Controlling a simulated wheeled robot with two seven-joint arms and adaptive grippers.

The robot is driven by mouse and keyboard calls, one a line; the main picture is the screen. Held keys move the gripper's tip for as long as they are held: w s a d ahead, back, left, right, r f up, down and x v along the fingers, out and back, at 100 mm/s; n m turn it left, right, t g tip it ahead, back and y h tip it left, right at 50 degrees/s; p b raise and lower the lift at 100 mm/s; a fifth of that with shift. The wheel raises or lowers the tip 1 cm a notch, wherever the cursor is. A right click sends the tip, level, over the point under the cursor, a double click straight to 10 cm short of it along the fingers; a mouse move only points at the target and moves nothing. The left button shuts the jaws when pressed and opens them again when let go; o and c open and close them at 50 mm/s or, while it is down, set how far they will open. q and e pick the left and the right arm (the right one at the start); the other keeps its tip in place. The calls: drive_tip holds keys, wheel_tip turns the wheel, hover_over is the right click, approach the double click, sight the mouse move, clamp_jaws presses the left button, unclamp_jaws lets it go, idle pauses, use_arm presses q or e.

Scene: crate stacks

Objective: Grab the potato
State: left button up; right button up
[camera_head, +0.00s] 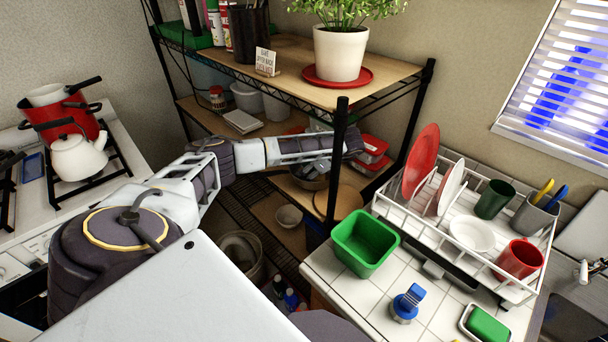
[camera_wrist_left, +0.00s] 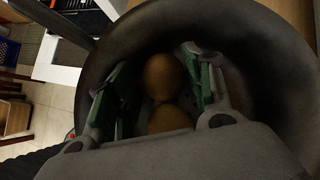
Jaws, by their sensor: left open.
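Two brown, rounded potatoes show in the left wrist view, an upper one (camera_wrist_left: 165,77) and a lower one (camera_wrist_left: 170,118) partly hidden by the gripper body. They lie inside a dark round pan (camera_wrist_left: 265,55). My left gripper (camera_wrist_left: 157,66) is open, its green-padded fingers reaching into the pan on either side of the upper potato. A gap shows beside the fingers; contact cannot be told. In the head view my left gripper (camera_head: 318,167) is at the pan (camera_head: 306,183) on the shelf, and the potatoes are hidden. My right gripper is not in view.
The wire rack's black post (camera_head: 337,150) stands close to the gripper, with an upper wooden shelf (camera_head: 290,75) above. Red-lidded containers (camera_head: 372,148) and a small bowl (camera_head: 289,216) are nearby. A green bin (camera_head: 365,243) and dish rack (camera_head: 460,220) stand on the tiled counter.

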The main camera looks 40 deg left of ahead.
use_arm(q)
drive_tip(key=shift+f, duration=0.1)
drive_tip(key=shift+s, duration=0.1)
drive_tip(key=c, duration=0.8)
drive_tip(key=shift+o, duration=0.2)
